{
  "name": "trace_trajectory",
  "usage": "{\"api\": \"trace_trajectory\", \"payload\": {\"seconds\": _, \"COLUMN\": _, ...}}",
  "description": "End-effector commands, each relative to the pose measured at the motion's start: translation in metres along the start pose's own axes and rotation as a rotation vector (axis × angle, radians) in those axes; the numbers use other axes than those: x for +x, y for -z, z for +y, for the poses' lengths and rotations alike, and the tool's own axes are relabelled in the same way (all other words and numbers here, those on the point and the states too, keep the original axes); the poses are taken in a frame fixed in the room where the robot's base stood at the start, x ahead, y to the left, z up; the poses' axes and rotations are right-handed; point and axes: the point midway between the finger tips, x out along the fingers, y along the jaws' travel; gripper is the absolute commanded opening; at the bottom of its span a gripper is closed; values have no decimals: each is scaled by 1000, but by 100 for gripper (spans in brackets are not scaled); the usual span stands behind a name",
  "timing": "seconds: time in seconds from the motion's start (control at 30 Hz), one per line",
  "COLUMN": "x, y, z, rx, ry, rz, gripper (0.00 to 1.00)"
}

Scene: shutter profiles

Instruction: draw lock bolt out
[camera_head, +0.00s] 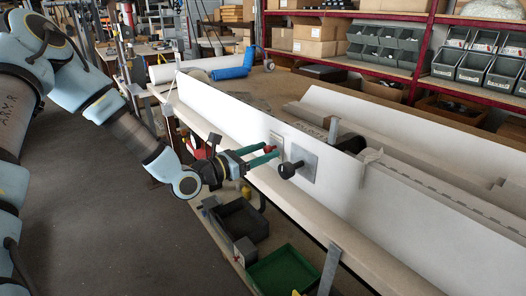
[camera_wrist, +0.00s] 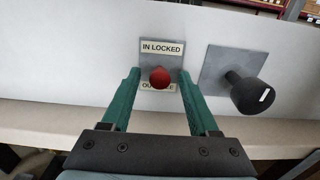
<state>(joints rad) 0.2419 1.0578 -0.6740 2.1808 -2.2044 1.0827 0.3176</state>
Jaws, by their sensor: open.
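The lock bolt shows as a red round knob (camera_wrist: 159,77) in front of a small plate (camera_wrist: 163,47) reading "IN LOCKED" above; the lower label is partly hidden by the knob. It also shows in the head view as a small red knob (camera_head: 269,148) on the white profile's face. My gripper (camera_wrist: 160,73) is open, its two green fingers on either side of the knob, with a visible gap on both sides. In the head view my gripper (camera_head: 271,152) reaches toward the white profile (camera_head: 230,117) from the left.
A black knob (camera_wrist: 252,94) on a grey square plate (camera_wrist: 228,68) stands just right of my right finger. A wooden ledge (camera_head: 340,225) runs below the profile. A green crate (camera_head: 284,270) and dark bins (camera_head: 240,222) sit lower, beneath my gripper.

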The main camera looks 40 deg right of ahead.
Motion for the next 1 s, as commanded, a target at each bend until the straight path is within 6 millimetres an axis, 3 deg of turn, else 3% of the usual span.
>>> {"api": "trace_trajectory", "payload": {"seconds": 0.07, "x": 0, "y": 0, "z": 0, "rx": 0, "ry": 0, "rz": 0, "gripper": 57}}
{"api": "trace_trajectory", "payload": {"seconds": 0.57, "x": 0, "y": 0, "z": 0, "rx": 0, "ry": 1, "rz": 0, "gripper": 1}}
{"api": "trace_trajectory", "payload": {"seconds": 1.0, "x": 0, "y": 0, "z": 0, "rx": 0, "ry": 1, "rz": 0, "gripper": 0}}
